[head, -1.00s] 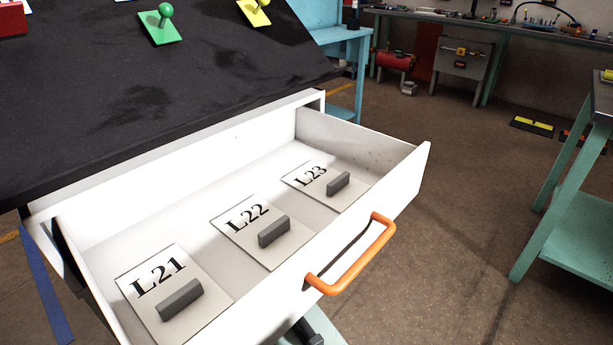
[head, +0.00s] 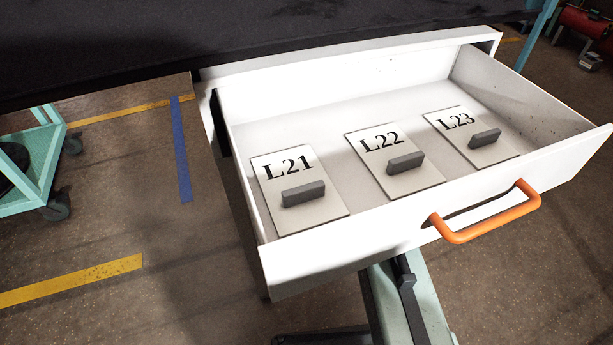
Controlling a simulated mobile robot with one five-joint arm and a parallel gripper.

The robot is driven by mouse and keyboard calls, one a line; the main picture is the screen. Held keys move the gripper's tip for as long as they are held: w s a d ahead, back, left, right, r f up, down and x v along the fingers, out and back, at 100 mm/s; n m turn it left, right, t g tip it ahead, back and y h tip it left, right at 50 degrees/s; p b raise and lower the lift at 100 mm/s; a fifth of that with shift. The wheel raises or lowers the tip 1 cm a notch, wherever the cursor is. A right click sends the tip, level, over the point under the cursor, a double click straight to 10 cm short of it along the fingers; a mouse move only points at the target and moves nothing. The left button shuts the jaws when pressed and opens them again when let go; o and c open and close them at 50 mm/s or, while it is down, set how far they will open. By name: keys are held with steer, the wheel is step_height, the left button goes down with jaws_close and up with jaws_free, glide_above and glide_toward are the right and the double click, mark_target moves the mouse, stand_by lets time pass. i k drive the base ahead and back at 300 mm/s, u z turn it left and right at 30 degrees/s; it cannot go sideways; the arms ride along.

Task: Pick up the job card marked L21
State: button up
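The job card marked L21 (head: 289,218) lies flat at the left end of an open white drawer (head: 330,258). It is a pale card with black lettering and a dark grey block-shaped grip (head: 304,194) standing on it. The card marked L22 (head: 412,184) lies in the middle and the card marked L23 (head: 490,154) at the right, each with the same kind of grip. The drawer has an orange handle (head: 487,222) on its front. My gripper is not in view.
The black worktop (head: 240,45) overhangs the drawer's back. The drawer walls rise around the cards. A teal cart (head: 35,165) on casters stands at the left. Floor with yellow (head: 70,281) and blue (head: 181,150) tape is clear at the lower left. A red cylinder (head: 585,20) is at the top right.

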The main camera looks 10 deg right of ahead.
mark_target(300, 194)
steer(key=k, duration=0.5)
steer(key=u, duration=2.1)
steer(key=k, duration=1.55)
steer(key=u, duration=0.3)
